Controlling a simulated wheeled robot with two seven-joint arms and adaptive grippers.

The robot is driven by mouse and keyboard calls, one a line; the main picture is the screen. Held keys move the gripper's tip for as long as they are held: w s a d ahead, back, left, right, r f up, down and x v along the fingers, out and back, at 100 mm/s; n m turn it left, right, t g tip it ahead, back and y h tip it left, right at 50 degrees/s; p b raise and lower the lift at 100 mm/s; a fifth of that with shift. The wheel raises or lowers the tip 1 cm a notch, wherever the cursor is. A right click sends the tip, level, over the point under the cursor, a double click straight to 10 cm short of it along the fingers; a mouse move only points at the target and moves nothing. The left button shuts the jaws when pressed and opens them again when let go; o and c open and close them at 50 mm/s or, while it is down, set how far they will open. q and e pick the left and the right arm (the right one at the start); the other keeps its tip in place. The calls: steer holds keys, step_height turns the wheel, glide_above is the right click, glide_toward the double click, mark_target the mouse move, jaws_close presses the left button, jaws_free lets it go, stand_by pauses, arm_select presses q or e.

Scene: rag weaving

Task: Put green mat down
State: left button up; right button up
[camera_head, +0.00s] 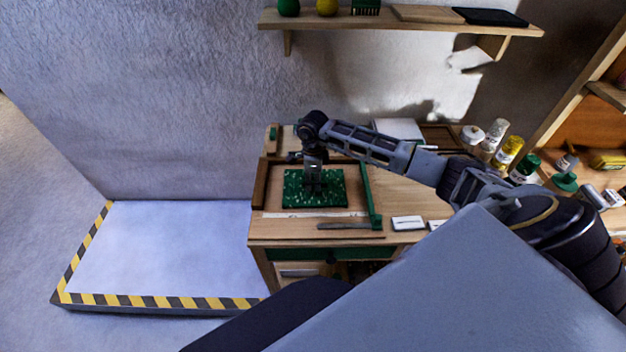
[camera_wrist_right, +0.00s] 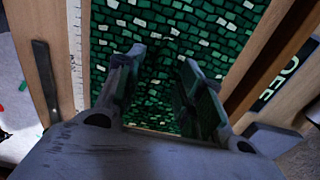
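The green mat (camera_head: 332,200), patterned in light and dark green blocks, lies over the wooden work area on the table, and it also shows in the right wrist view (camera_wrist_right: 220,40). My right gripper (camera_head: 314,187) points down at the middle of the mat. In the right wrist view its two fingers (camera_wrist_right: 162,62) are apart with the mat's surface visible between them, so it looks open. I cannot tell whether the fingertips touch the mat. My left gripper is not in view.
The wooden table (camera_head: 395,191) holds a dark brown bar (camera_head: 260,184) left of the mat, a green bar (camera_head: 371,195) right of it, and a flat metal tool (camera_head: 343,226) in front. Paint bottles (camera_head: 508,152) stand at the right. A shelf (camera_head: 400,23) hangs above.

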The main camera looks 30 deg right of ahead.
mark_target(313, 182)
steer(key=shift+r, duration=0.15)
step_height(313, 182, up, 12)
steer(key=shift+b, duration=0.45)
stand_by(0.4)
stand_by(0.7)
steer(key=shift+c, duration=0.4)
